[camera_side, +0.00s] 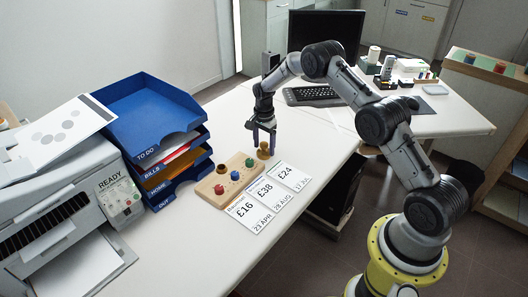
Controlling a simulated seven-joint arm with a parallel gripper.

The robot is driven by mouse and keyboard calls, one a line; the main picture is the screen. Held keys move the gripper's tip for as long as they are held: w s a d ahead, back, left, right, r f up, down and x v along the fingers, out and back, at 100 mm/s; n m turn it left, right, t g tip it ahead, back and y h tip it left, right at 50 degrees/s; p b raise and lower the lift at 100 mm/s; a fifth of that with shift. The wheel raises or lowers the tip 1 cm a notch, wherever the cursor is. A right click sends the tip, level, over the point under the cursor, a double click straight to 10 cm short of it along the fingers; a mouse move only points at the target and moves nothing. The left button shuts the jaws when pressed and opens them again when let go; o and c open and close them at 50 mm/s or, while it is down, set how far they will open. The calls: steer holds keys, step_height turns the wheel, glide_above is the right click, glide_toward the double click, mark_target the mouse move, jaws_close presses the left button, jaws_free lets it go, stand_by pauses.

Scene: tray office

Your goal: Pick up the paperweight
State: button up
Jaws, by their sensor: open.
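A small brass-coloured object, which looks like the paperweight (263,151), stands on the white desk behind the price cards. My gripper (262,143) points down right at it, with its fingers open around or just beside its top. I cannot tell from this view whether the fingers touch it. The object's upper part is partly hidden by the fingers. It rests on the desk.
A wooden stamp rack (213,196) with coloured knobs stands in front on the left. Several price cards (267,192) lie beside it. Stacked blue trays (150,112) and a printer (62,215) fill the left. A keyboard (312,95) lies behind. The desk's right edge is near.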

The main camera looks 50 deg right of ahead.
jaws_close()
stand_by(0.3)
steer(key=shift+r, duration=0.2)
